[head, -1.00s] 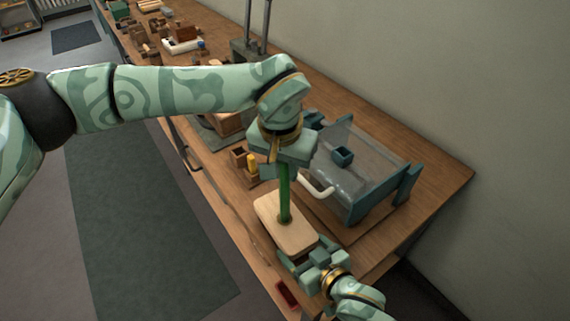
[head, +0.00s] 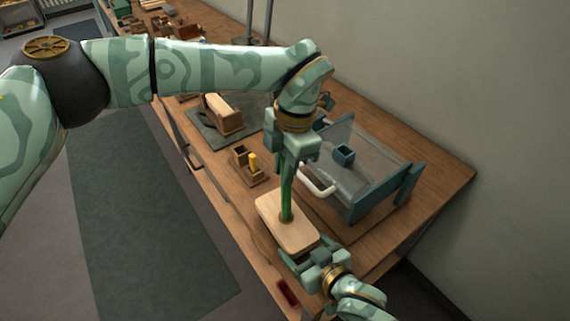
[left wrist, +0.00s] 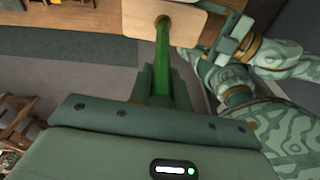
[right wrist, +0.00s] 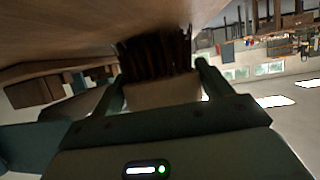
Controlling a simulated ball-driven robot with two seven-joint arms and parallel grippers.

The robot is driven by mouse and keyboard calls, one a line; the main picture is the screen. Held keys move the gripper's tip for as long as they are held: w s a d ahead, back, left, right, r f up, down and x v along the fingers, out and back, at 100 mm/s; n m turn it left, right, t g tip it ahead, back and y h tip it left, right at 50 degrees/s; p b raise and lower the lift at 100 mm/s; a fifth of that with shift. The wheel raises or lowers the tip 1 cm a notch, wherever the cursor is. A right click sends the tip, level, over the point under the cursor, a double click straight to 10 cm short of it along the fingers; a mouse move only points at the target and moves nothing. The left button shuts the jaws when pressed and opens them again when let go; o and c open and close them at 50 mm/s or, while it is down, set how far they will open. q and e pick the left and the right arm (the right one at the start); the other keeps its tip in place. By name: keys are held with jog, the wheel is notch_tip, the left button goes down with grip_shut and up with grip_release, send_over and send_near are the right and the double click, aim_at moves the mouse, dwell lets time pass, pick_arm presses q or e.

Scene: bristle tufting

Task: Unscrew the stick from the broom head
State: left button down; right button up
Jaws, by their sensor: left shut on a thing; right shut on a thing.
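The broom head is a pale wooden block (head: 298,231) near the front edge of the workbench. The green stick (head: 286,200) stands up from its top, roughly upright. My left gripper (head: 289,168) is shut on the stick above the block. In the left wrist view the stick (left wrist: 163,50) runs from between the fingers to the block (left wrist: 185,18). My right gripper (head: 308,257) is shut on the near end of the broom head. In the right wrist view the block (right wrist: 160,95) sits between the fingers, with dark bristles (right wrist: 155,55) beyond it. The joint's thread is not visible.
A clear-topped teal box (head: 375,180) with a white handle (head: 318,184) stands close right of the stick. A small wooden holder (head: 243,170) with a yellow piece (head: 253,161) is to the left. A wooden block on a dark mat (head: 222,113) lies farther back.

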pick_arm(q)
jog(key=m+h, duration=0.1)
jog(key=m, duration=1)
jog(key=m+t+h, duration=0.1)
jog(key=m, duration=1)
jog(key=m+t+h, duration=0.1)
jog(key=m, duration=1)
jog(key=shift+w+d+r+m, duration=0.15)
jog(key=shift+w+m, duration=0.1)
jog(key=shift+m, duration=0.15)
